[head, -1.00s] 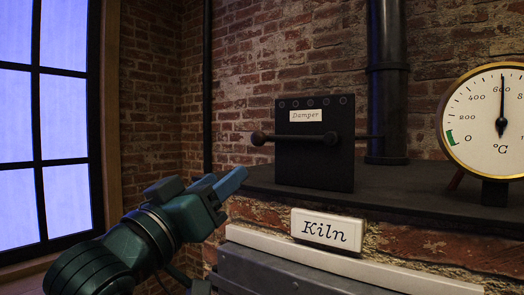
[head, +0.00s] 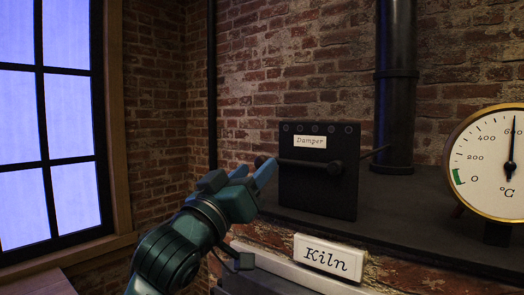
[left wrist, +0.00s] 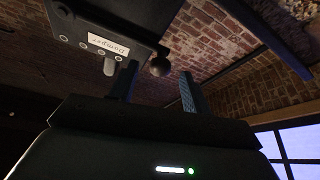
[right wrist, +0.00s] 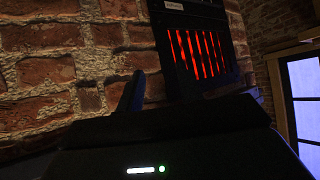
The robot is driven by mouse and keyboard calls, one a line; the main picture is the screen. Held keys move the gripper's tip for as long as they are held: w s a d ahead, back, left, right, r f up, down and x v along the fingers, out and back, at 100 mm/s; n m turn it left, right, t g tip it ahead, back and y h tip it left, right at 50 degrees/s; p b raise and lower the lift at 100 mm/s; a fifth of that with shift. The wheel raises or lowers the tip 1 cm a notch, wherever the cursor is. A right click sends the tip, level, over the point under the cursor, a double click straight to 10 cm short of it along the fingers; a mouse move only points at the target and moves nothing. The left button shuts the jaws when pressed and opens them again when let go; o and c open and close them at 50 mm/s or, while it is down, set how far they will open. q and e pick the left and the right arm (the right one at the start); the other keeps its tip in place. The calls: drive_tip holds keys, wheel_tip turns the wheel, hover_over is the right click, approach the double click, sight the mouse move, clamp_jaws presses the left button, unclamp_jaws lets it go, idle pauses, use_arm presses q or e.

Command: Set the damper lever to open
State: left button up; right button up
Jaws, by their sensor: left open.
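The damper (head: 318,190) is a dark upright plate labelled "Damper" on the kiln top. Its lever (head: 305,163) is a dark rod across the plate's front, with a round knob (head: 261,161) at the left end and a thin tip out to the right. My left gripper (head: 264,174) is open at the knob end, overlapping it in the head view. In the left wrist view the knob (left wrist: 160,67) shows between the two spread fingers (left wrist: 160,88); contact cannot be told. My right gripper shows only one finger (right wrist: 131,92) in its wrist view.
A round temperature gauge (head: 492,162) stands at the right on the kiln top, and a black pipe (head: 396,85) rises behind. A "Kiln" sign (head: 328,256) is on the front edge. The right wrist view shows a glowing red grille (right wrist: 200,55).

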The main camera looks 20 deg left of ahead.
sight(259, 165)
use_arm(q)
drive_tip(key=shift+p+x, duration=0.35)
drive_tip(key=shift+x, duration=1.55)
drive_tip(key=shift+c, duration=0.3)
clamp_jaws()
